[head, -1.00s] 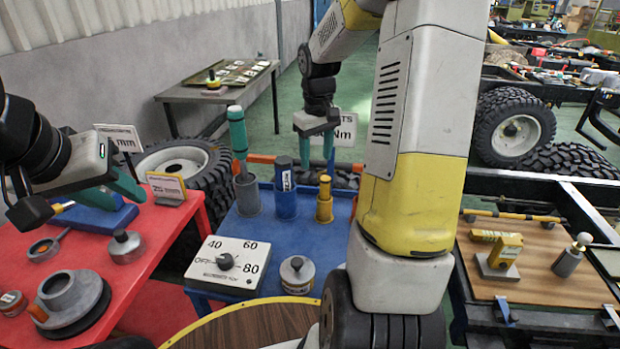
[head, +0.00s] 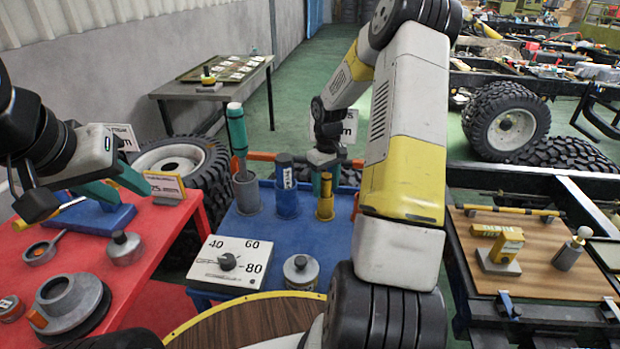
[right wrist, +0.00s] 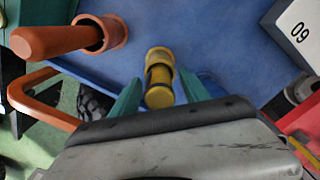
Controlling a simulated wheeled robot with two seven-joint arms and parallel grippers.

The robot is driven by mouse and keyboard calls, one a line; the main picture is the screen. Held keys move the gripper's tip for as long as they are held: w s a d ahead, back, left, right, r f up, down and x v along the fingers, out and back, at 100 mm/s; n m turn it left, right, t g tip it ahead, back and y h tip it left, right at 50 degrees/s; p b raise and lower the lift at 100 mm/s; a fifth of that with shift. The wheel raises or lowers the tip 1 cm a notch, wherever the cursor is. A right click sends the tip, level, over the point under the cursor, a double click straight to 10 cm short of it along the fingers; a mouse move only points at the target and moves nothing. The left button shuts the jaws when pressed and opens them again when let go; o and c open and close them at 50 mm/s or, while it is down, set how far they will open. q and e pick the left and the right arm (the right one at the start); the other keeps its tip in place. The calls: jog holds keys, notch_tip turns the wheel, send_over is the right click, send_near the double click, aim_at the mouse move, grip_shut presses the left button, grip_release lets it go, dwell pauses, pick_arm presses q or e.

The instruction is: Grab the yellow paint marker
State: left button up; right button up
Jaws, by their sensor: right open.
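The yellow paint marker (head: 325,189) stands upright in a yellow cup-like holder on the blue table. In the right wrist view the marker (right wrist: 159,92) and its holder are seen from above, in the gap between my teal fingers. My right gripper (head: 322,176) is open, with its fingers at either side of the marker; I cannot tell whether they touch it. My left gripper (head: 118,184) is open and empty over the red table at the left.
On the blue table (head: 272,224), a blue holder (head: 286,200) and a grey holder with a green-handled tool (head: 239,140) stand left of the marker. A dial box (head: 230,262) and grey weight (head: 300,271) are nearer. An orange rod (right wrist: 45,40) stands close by.

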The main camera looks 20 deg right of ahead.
jog(key=shift+f, duration=0.35)
grip_shut()
jog(key=shift+r, duration=0.15)
